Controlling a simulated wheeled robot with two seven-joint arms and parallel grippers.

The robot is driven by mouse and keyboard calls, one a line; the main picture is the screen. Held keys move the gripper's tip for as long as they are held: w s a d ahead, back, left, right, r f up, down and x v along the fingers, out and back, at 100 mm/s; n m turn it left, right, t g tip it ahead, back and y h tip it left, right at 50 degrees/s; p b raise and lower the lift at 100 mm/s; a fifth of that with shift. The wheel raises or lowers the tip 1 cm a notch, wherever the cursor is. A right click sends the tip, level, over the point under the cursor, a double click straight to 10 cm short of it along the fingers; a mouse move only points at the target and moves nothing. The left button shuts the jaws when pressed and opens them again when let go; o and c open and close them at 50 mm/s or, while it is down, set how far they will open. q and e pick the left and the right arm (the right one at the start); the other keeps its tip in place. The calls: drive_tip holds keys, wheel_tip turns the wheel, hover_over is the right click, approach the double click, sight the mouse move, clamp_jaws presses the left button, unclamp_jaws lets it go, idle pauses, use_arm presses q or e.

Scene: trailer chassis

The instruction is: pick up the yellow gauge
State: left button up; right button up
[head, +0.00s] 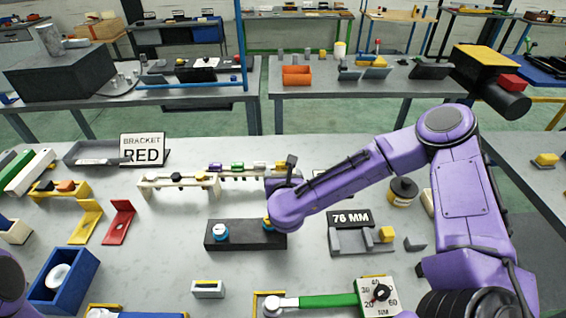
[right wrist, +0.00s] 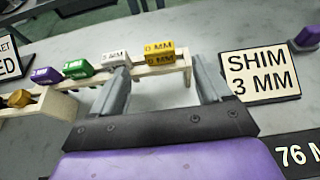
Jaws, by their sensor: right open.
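The yellow gauge (right wrist: 160,52) is a small block with dark "MM" lettering at the right end of a cream rack (right wrist: 185,66). In the head view the yellow gauge (head: 281,166) shows small behind my right wrist. In the row to its left are a white gauge (right wrist: 115,58), a green one (right wrist: 77,69) and a purple one (right wrist: 45,75). My right gripper (right wrist: 157,65) is open and empty. In the wrist view the yellow gauge appears between its fingertips; I cannot tell the exact distance. My left gripper is out of view.
A "SHIM 3 MM" sign (right wrist: 262,75) stands right of the rack. A dark block (head: 246,240) with blue-ringed parts is in front. A grey "76 MM" fixture (head: 350,245) is to the right. A "BRACKET RED" sign (head: 144,149) stands at the left.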

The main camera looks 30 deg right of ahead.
sight(282, 166)
drive_tip(key=p+x, duration=0.1)
drive_tip(key=x, duration=0.1)
drive_tip(key=p+x, duration=0.1)
drive_tip(key=shift+w+d+r+p, duration=0.2)
drive_tip(key=shift+w+p, duration=0.1)
drive_tip(key=shift+w, duration=0.1)
drive_tip(key=shift+w+d+f, duration=0.2)
drive_tip(key=shift+w+f, duration=0.2)
drive_tip(key=shift+w, duration=0.15)
drive_tip(key=shift+w+d+f, duration=0.2)
drive_tip(key=shift+w+f, duration=0.25)
drive_tip(key=shift+w, duration=0.15)
drive_tip(key=shift+s, duration=0.25)
drive_tip(key=shift+r, duration=0.1)
drive_tip(key=shift+c, duration=0.9)
drive_tip(key=shift+w, duration=0.1)
drive_tip(key=c, duration=1)
drive_tip(key=shift+o, duration=0.2)
